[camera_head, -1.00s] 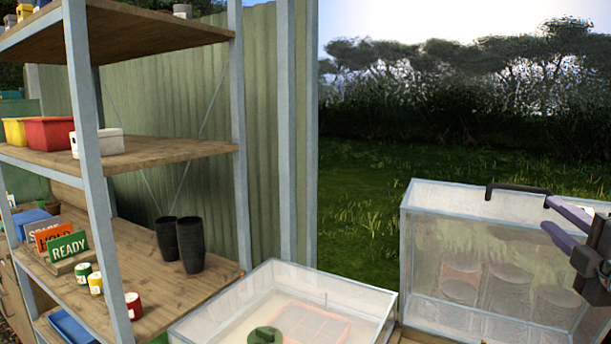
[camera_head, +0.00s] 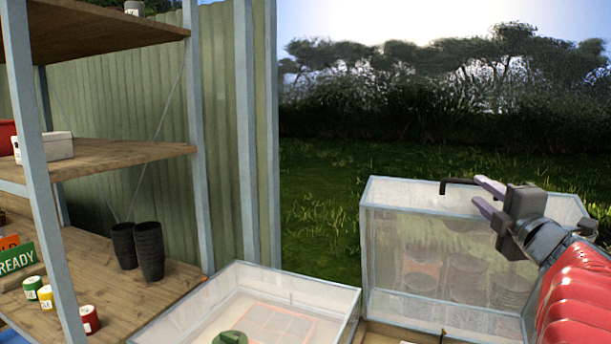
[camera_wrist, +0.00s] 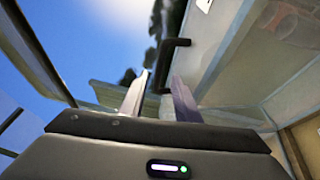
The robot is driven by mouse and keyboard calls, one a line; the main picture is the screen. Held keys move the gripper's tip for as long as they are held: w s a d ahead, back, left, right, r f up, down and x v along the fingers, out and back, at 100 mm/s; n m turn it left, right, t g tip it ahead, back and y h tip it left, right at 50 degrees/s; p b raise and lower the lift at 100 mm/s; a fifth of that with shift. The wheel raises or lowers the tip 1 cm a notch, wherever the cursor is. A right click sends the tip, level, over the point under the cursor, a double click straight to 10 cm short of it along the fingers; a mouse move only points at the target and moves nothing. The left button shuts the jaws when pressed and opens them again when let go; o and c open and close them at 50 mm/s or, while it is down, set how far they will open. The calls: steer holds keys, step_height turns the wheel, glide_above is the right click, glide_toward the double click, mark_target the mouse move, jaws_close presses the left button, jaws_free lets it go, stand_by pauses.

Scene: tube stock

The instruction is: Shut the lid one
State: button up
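A clear, pale-framed case (camera_head: 445,265) stands at the right in the head view, with blurred round shapes behind its front pane. A dark bar handle (camera_head: 457,182) sits at its upper back edge. Whether its lid is raised I cannot tell. My gripper (camera_head: 479,195) comes in from the right above the case, its fingertips close to the handle's right end. The dark handle (camera_wrist: 168,62) shows just beyond the tips; contact is not clear.
A lower clear box (camera_head: 335,318) stands left of the case, with a green object (camera_head: 230,338) in it. A shelf rack (camera_head: 110,158) with two black pots (camera_head: 150,252) and small tins is at the left. Grass (camera_head: 318,220) lies behind.

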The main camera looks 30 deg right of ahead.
mark_target(470, 184)
steer(key=shift+x, duration=3.2)
jaws_close()
steer(key=shift+f, duration=0.1)
